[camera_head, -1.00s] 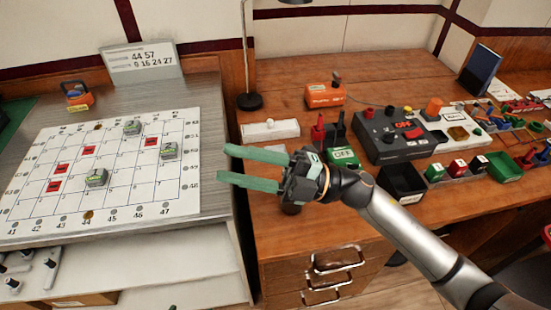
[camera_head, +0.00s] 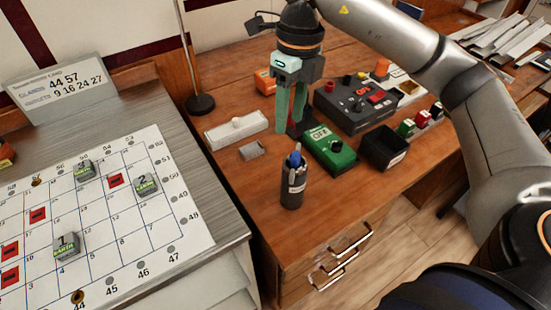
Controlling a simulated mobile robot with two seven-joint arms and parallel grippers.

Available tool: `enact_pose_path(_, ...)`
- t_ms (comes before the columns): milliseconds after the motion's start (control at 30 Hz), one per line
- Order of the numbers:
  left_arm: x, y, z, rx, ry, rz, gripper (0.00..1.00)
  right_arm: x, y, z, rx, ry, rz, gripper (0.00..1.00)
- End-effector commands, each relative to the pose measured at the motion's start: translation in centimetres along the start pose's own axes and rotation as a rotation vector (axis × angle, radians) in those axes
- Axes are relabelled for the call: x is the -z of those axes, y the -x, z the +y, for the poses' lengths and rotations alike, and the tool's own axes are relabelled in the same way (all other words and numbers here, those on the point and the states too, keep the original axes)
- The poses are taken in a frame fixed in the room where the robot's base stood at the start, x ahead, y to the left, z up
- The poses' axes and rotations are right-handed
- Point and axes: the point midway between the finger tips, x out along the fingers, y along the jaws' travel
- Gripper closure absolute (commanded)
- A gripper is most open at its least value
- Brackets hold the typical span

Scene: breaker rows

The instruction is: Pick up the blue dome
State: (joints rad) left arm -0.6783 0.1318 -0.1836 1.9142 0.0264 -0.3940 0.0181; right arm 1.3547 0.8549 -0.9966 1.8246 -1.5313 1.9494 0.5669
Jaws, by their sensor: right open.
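A small blue rounded piece (camera_head: 294,159) shows at the top of a dark upright cylinder (camera_head: 292,187) near the front edge of the wooden desk. It is too small to tell for certain that it is a dome, or whether it sits on the cylinder or in it. My right gripper (camera_head: 289,125) points down with its two green fingers apart and nothing between them. My left gripper is not in view.
A white strip box (camera_head: 236,130) and a small grey block (camera_head: 252,150) lie left of the cylinder. A black open bin (camera_head: 384,149) and a dark control box (camera_head: 355,105) stand to the right. A white grid board (camera_head: 110,265) with tagged blocks lies on the left table.

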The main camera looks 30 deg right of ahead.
Motion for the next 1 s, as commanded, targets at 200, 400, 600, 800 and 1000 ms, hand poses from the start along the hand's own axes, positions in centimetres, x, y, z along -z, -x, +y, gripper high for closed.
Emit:
enact_pose_path(200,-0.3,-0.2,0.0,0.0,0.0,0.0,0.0,0.6,0.8,-2.2,0.093,-0.047,0.005,0.53)
enact_pose_path(400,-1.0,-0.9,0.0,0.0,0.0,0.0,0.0,0.7,-2.4,-2.4,0.09,-0.045,0.008,0.53)
enact_pose_path(600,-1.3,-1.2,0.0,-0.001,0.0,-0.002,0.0,0.7,-5.1,-2.7,0.09,-0.044,0.007,0.53)
enact_pose_path(800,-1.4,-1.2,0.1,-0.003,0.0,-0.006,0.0,0.7,-6.3,-2.9,0.09,-0.045,0.005,0.53)
enact_pose_path(1000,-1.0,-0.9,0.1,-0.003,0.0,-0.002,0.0,1.1,-9.2,-3.4,0.09,-0.045,0.008,0.53)
